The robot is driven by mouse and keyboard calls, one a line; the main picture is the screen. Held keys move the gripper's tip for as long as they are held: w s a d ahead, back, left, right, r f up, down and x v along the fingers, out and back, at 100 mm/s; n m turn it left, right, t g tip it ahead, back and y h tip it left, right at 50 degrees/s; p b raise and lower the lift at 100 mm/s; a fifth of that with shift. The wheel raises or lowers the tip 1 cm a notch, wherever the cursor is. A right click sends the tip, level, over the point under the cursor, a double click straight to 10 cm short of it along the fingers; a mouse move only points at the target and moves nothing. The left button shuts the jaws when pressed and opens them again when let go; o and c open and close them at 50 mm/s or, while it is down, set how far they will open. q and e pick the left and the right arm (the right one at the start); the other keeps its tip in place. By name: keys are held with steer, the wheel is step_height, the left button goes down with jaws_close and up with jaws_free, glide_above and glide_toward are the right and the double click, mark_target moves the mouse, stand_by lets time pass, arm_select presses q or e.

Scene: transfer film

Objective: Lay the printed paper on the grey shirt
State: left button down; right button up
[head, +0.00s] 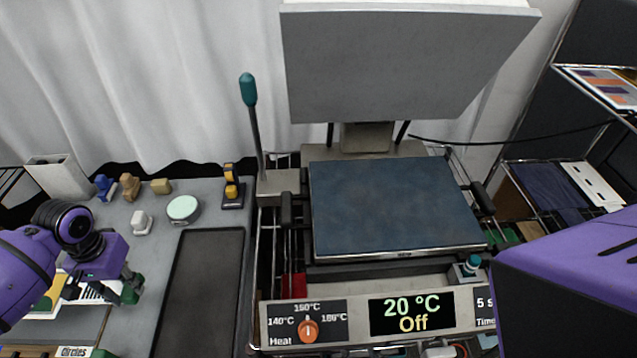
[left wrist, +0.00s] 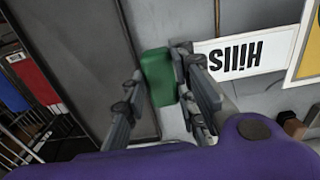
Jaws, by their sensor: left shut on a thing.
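My left gripper (head: 132,286) is low at the left, over the grey worktop. In the left wrist view its fingers (left wrist: 160,95) are closed about a green block (left wrist: 157,75). A white label reading "Hills" (left wrist: 245,52) lies just beside the fingers. In the head view a label reading "Circles" (head: 73,352) shows at the bottom left. I cannot make out a grey shirt in either view. My right gripper is not in view; only my purple right arm shows.
A dark tray (head: 200,295) lies empty on the worktop. Several small items stand behind it. A rack (head: 590,160) stands right.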

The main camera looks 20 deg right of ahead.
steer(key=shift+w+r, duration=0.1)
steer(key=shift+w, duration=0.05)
arm_select(q)
steer(key=shift+r, duration=0.1)
step_height(320, 180, down, 5)
steer(key=shift+s+r+b, duration=0.1)
steer(key=shift+b, duration=0.3)
steer(key=shift+f, duration=0.7)
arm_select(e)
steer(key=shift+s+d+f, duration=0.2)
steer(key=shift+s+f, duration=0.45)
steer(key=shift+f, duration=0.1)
arm_select(q)
steer(key=shift+f+b, duration=0.3)
steer(key=shift+f, duration=0.2)
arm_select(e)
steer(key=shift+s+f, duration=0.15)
arm_select(q)
steer(key=c, duration=1.3)
jaws_free()
steer(key=shift+c, duration=0.2)
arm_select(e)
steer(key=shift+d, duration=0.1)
